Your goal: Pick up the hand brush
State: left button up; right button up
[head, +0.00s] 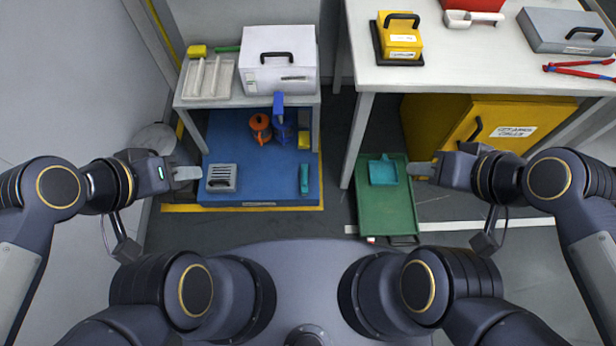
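A narrow teal item that looks like the hand brush (304,178) lies on the right part of the low blue platform (262,190). Its bristles cannot be made out. A wider teal item, like a dustpan (383,171), lies on the green cart (385,215). My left gripper (187,174) is at the platform's left edge, left of the grey slotted box and well away from the brush. My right gripper (420,169) is just right of the dustpan, apart from the brush. Both appear empty; their finger gap cannot be made out.
A grey slotted box (221,178), an orange container (260,128) and a blue bottle-like item (279,120) stand on the platform, partly under a small table (205,103) with a white case (279,60). A white workbench (450,77) stands above a yellow cabinet (490,125).

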aim_at(303, 167)
jog(key=k+j, duration=1.1)
jog(key=j, duration=0.15)
